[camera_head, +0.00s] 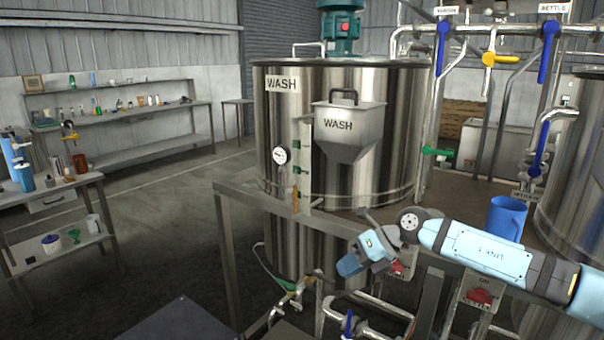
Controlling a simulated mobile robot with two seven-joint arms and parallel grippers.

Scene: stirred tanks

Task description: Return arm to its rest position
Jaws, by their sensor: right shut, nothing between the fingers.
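My right arm comes in from the right edge, over the front of the steel platform. Its light blue wrist is bent, and my right gripper (368,216), small and grey, is in front of the large steel tank marked WASH (400,130). It is shut, with nothing held. Its fingertips are small and hard to make out against the platform edge. My left arm and left gripper are not in view.
A steel hopper marked WASH (348,150) is mounted at the tank's front. A blue jug (506,218) stands on the platform (240,186), close behind my right forearm. Pipes with coloured valve handles (548,52) rise at the right. The floor (165,215) at left is clear.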

